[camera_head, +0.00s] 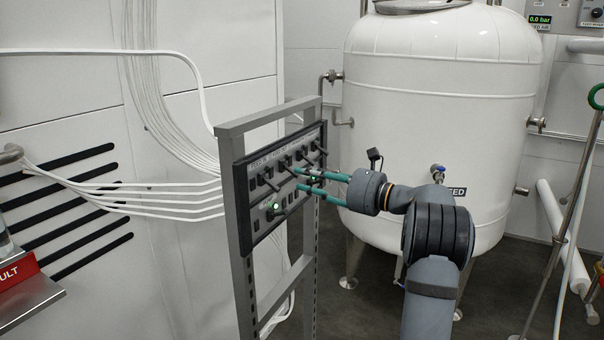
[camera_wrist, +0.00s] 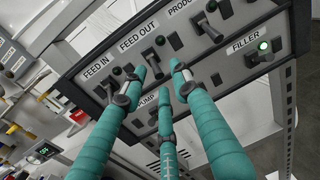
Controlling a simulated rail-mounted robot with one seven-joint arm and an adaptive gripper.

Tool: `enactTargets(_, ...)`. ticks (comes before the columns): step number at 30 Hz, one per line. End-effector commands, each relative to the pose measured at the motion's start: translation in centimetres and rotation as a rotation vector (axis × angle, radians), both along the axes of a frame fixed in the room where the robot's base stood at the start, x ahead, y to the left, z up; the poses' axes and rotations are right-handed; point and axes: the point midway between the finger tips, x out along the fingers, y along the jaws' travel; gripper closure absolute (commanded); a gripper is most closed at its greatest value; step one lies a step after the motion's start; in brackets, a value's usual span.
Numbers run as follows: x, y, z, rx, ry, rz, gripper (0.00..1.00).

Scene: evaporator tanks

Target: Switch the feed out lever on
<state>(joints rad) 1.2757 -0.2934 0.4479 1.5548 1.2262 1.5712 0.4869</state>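The FEED OUT lever (camera_wrist: 151,59) is a short metal lever under its label on a grey control panel (camera_wrist: 225,72). In the wrist view it stands between the tips of two teal fingers of my gripper (camera_wrist: 159,78). The three fingers are apart, and I cannot tell whether any of them touches the lever. In the head view my gripper (camera_head: 299,179) reaches the panel (camera_head: 239,180) from the right. The fingers partly cover the panel there, and the FEED OUT lever cannot be singled out. I cannot tell whether the lever is on or off.
The FEED IN lever stands close on the left, the PRODUCT lever (camera_wrist: 207,28) on the right. The FILLER switch with a green light (camera_wrist: 263,45) is further right, and a PUMP label is below. A large white tank (camera_head: 440,110) stands behind my arm. White cables (camera_head: 150,190) run left of the panel.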

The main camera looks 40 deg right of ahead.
Motion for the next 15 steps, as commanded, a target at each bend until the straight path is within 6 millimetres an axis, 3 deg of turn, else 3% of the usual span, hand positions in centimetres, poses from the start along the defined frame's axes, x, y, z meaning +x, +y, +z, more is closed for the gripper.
enactTargets(6,2.1,0.7,0.0,0.000,0.000,0.001,0.70)
enactTargets(15,2.3,0.7,0.0,0.000,0.000,-0.001,0.70)
